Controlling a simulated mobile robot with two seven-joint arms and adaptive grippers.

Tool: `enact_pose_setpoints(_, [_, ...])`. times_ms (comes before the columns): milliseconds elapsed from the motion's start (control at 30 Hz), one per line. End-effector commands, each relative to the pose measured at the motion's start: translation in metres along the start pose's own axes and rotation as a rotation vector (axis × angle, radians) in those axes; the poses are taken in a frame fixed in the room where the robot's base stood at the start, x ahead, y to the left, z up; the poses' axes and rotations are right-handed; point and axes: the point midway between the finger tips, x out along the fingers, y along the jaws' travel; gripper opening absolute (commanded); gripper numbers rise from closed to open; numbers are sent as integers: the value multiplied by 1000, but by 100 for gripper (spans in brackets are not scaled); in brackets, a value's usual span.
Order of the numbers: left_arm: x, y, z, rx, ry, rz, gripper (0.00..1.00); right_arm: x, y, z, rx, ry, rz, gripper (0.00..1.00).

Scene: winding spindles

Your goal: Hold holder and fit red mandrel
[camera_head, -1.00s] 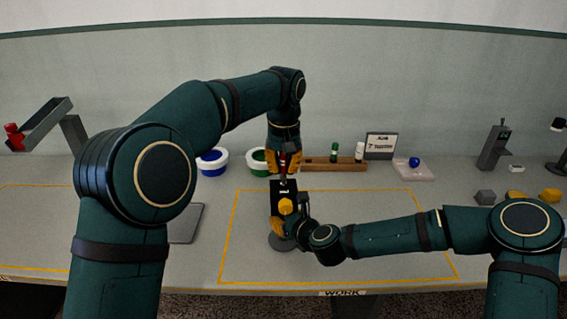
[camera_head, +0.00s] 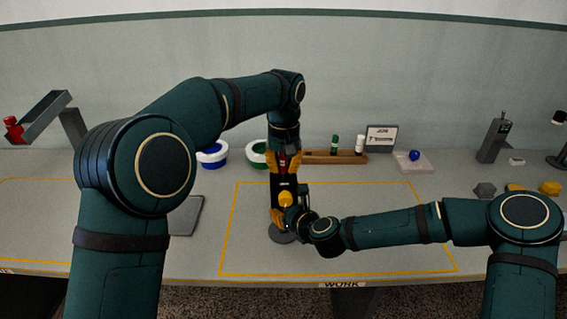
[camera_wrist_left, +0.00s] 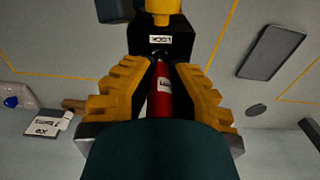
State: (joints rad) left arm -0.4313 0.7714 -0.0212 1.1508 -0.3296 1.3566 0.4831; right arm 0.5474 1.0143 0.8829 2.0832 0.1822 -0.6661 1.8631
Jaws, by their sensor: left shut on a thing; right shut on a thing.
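My left gripper (camera_head: 285,161) is shut on the red mandrel (camera_wrist_left: 164,98), which hangs roughly upright between the yellow fingers in the left wrist view. The black holder (camera_head: 284,181) stands directly below it on a round grey base (camera_head: 282,237). The holder also shows in the left wrist view (camera_wrist_left: 178,42), with a white label and a yellow part (camera_wrist_left: 160,8). The mandrel's dark tip meets the holder's top; how deep it sits is hidden. My right gripper (camera_head: 284,213) is shut on the holder from the front right, its fingers partly hidden.
A yellow outline (camera_head: 232,215) marks the work area, mostly clear around the holder. Behind stand a blue-ringed tub (camera_head: 213,158), a green-ringed tub (camera_head: 256,158) and a wooden rack (camera_head: 345,158). A dark flat plate (camera_head: 187,216) lies to the left.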

Motion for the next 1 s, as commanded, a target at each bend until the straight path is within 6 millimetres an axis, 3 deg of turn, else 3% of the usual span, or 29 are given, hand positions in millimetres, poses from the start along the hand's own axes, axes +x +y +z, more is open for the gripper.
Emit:
enact_pose_setpoints(500, [12, 0, 0, 0, 0, 0, 0, 0, -1, -1, 1, 2, -1, 0])
enact_pose_setpoints(533, [12, 0, 0, 0, 0, 0, 18, 0, -1, -1, 1, 2, -1, 0])
enact_pose_setpoints(600, [12, 0, 0, 0, 0, 0, 40, 0, -1, -1, 1, 2, -1, 0])
enact_pose_setpoints(1000, [6, 0, 0, 0, 1, 0, 40, 0, -1, -1, 1, 2, -1, 0])
